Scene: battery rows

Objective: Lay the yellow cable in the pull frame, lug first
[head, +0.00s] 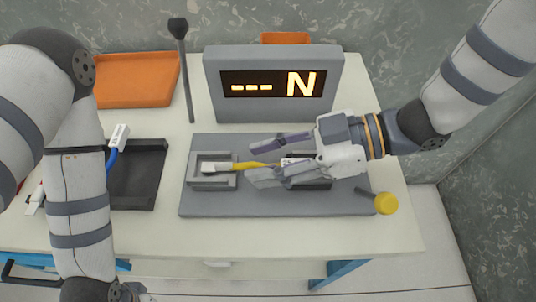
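The yellow cable (248,166) lies on the grey pull frame (230,208). Its pale left end (217,168) sits in the grey walled holder (197,183) at the frame's left. Its other end runs right, toward a dark block (318,185) under my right gripper. My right gripper (264,158) comes in from the right, its fingers spread above and below the cable; they look apart from it. The block and the cable's right part are partly hidden by the gripper. My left arm hangs at the left, and its gripper is not clearly in view.
A display (273,84) reading dashes and "N" stands behind the frame. A yellow-knobbed lever (386,203) is at the frame's right.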

